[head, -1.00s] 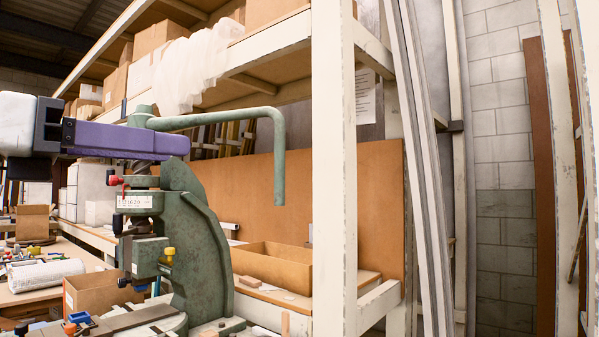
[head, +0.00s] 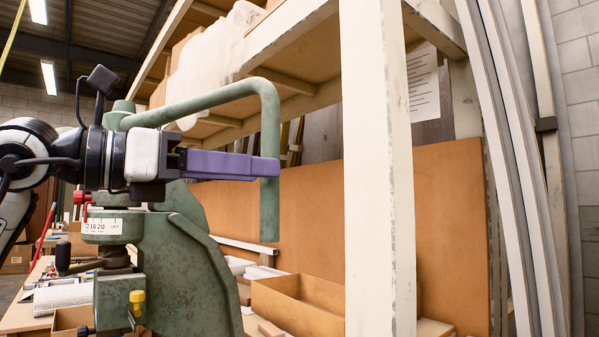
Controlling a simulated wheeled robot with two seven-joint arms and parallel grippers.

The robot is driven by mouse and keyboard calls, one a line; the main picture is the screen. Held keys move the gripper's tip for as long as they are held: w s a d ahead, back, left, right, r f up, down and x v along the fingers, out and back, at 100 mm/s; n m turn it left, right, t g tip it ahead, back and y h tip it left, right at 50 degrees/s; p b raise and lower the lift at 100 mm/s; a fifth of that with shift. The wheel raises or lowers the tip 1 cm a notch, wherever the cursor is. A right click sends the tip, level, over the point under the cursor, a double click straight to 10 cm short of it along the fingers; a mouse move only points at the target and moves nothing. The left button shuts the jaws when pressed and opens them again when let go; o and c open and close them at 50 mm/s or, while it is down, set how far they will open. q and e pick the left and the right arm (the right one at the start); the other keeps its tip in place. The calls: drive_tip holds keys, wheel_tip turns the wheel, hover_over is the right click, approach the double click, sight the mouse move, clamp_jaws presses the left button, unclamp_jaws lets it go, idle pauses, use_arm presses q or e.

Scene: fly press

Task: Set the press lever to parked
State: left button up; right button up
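The green press (head: 178,265) stands at the left, with its bent lever (head: 200,101) on top. The lever arm runs to the right and bends down into a hanging handle (head: 269,215). My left gripper (head: 266,168) comes in from the left, its purple fingers level and their tips at the handle. The near finger covers part of the handle. The far finger is mostly hidden, so I cannot tell whether the fingers are closed on it. My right gripper is not in view.
A white shelf post (head: 380,180) stands close to the right of the handle. An open cardboard box (head: 300,303) sits below it on the bench. A brown board (head: 450,230) is behind. Shelves with plastic sheeting (head: 210,62) rise above.

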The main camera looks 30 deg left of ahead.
use_arm(q)
drive_tip(key=p+x, duration=0.1)
drive_tip(key=x, duration=0.6)
drive_tip(key=shift+w, duration=0.3)
clamp_jaws()
